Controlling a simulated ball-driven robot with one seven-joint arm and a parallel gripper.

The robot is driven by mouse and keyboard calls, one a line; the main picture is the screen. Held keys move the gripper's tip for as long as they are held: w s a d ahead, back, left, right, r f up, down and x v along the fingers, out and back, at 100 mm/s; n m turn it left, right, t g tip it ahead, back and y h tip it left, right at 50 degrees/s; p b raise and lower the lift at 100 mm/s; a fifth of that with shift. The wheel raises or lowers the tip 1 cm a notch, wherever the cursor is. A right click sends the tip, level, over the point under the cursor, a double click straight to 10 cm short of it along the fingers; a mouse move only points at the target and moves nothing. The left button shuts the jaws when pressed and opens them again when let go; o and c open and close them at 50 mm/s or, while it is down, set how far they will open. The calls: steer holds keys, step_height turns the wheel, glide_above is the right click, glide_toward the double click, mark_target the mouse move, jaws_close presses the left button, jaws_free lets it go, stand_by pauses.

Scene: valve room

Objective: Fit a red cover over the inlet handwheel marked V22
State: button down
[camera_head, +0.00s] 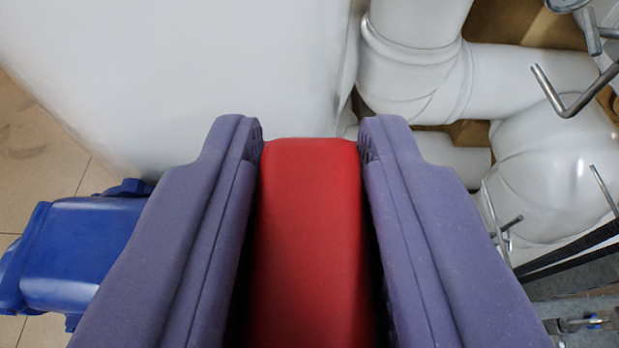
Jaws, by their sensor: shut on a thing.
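My gripper (312,135) fills the lower middle of the view, its two purple fingers on either side of a red block-shaped thing, which looks like the red cover (308,235). The gripper is shut on it, with the fingers against its left and right sides. The cover's far end is level with the fingertips. Its near end runs out of the bottom of the picture. No handwheel and no V22 mark can be made out in this view.
A large white rounded body (180,70) stands ahead and to the left. Thick white pipes (415,70) and metal rods (570,95) are at the right. A blue thing (75,255) sits at the lower left. Bare tan floor (30,150) shows at the left edge.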

steer(key=shift+r+b+x, duration=0.15)
steer(key=shift+b+x, duration=0.15)
steer(key=shift+x, duration=0.8)
steer(key=shift+r+b+x, duration=0.2)
steer(key=shift+b+x, duration=0.1)
steer(key=shift+x, duration=0.75)
step_height(320, 180, down, 8)
steer(key=b, duration=0.7)
steer(key=shift+w+f, duration=0.1)
steer(key=shift+f, duration=0.05)
steer(key=c, duration=0.8)
jaws_free()
